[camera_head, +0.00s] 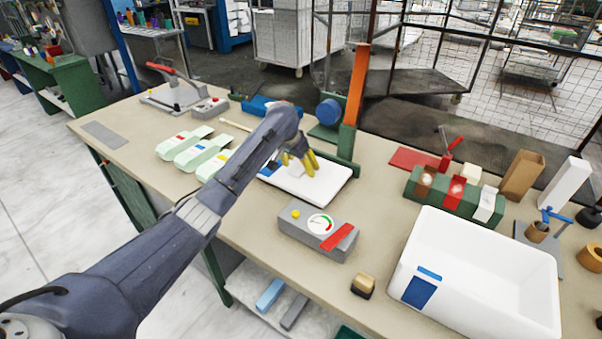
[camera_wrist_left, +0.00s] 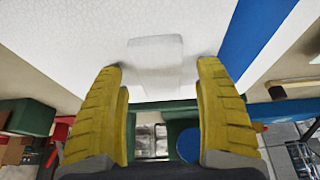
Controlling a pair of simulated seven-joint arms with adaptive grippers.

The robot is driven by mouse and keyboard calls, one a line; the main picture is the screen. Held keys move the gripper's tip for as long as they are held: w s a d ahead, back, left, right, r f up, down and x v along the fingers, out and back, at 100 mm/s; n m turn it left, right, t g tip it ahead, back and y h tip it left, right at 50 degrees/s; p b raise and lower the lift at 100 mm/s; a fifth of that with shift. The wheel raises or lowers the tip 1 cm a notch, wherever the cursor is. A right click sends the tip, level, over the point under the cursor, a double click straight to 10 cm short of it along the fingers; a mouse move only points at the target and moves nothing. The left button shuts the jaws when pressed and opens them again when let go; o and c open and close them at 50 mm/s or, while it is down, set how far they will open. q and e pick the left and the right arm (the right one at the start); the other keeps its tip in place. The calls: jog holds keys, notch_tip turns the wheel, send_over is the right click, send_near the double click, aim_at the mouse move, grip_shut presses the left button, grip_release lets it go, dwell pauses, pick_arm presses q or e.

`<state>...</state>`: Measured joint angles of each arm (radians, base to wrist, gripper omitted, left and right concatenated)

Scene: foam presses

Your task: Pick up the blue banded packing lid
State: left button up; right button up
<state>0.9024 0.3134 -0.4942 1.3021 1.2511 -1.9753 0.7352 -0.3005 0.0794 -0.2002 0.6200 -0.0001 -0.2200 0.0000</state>
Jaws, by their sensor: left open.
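The blue banded packing lid (camera_head: 312,189) is a flat white slab lying on the bench in the middle of the head view, with a blue band near its left end. In the left wrist view its white top (camera_wrist_left: 60,35) fills the upper part, and its blue band (camera_wrist_left: 258,45) runs down the right side. A pale raised block (camera_wrist_left: 155,55), like a handle, stands on the top. My left gripper (camera_head: 300,163) is over the lid with yellow fingers open. In the wrist view the fingertips (camera_wrist_left: 161,67) lie either side of the block; contact cannot be told.
A green stand with an orange post (camera_head: 355,95) rises just behind the lid. A grey gauge box (camera_head: 318,230) sits in front. Pale green cases (camera_head: 195,148) lie to the left. A large white bin (camera_head: 480,270) and a green rack (camera_head: 455,195) stand to the right.

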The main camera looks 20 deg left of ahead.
pick_arm(q)
jog(key=shift+f, duration=0.2)
dwell(0.6)
jog(key=shift+f, duration=0.1)
jog(key=c, duration=1.2)
jog(key=shift+o, duration=0.2)
